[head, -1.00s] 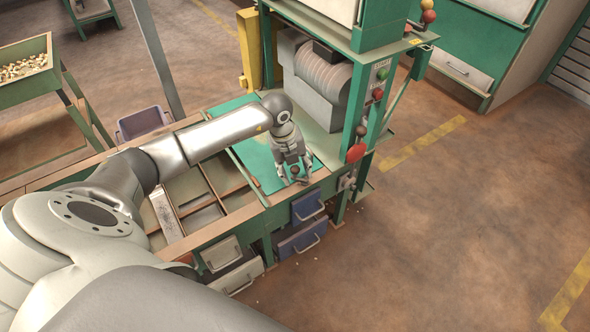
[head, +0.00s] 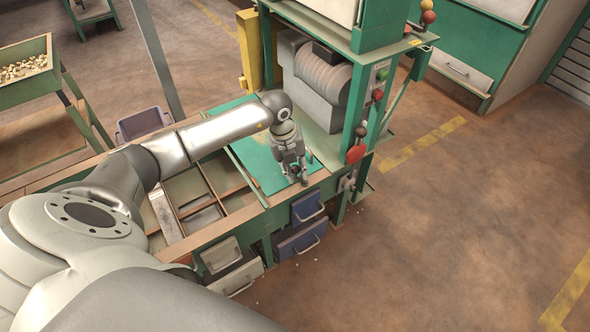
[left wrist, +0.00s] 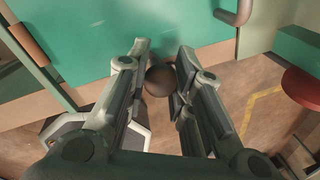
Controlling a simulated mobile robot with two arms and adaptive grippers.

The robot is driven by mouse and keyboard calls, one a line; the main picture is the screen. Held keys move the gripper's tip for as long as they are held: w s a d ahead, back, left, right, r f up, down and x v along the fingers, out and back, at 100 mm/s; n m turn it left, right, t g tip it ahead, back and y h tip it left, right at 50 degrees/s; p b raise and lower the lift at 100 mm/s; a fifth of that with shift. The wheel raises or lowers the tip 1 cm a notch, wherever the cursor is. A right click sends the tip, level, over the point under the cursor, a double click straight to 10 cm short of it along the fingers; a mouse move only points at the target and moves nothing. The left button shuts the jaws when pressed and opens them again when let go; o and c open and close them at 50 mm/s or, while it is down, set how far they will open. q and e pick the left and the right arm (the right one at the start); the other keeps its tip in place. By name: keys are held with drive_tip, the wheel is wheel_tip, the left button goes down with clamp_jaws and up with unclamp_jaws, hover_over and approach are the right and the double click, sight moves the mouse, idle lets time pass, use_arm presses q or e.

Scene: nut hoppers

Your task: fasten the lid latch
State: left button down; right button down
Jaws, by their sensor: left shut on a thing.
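My left gripper (head: 299,180) is at the front edge of the bench, by the near right corner of the flat green panel (head: 262,166), which may be the lid. In the left wrist view, my left gripper (left wrist: 160,84) has its two fingers on either side of a dark round knob (left wrist: 159,81) and is shut on it. The knob seems to be the latch's; the rest of the latch is hidden by the fingers. The green panel (left wrist: 165,35) fills the upper part of that view. My right gripper is not in view.
A green machine post with a START panel (head: 381,75) and a red knob (head: 356,153) stands just right of the gripper. Blue drawers (head: 300,240) are below the bench edge. Divided trays (head: 200,205) lie left of the panel. The floor at right is clear.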

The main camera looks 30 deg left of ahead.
use_arm(q)
drive_tip(key=shift+w+m+g+h+b, duration=0.15)
drive_tip(key=shift+w+m, duration=0.1)
drive_tip(key=shift+m, duration=0.8)
drive_tip(key=shift+w+m+g+h+b, duration=0.1)
drive_tip(key=shift+w+m+g, duration=0.15)
drive_tip(key=shift+m, duration=0.75)
drive_tip(key=shift+w+m+g+h+b, duration=0.15)
drive_tip(key=shift+w+m, duration=0.15)
drive_tip(key=shift+m, duration=0.75)
drive_tip(key=c, duration=1.2)
unclamp_jaws()
drive_tip(key=shift+c, duration=0.2)
drive_tip(key=v, duration=1.2)
drive_tip(key=shift+d, duration=0.25)
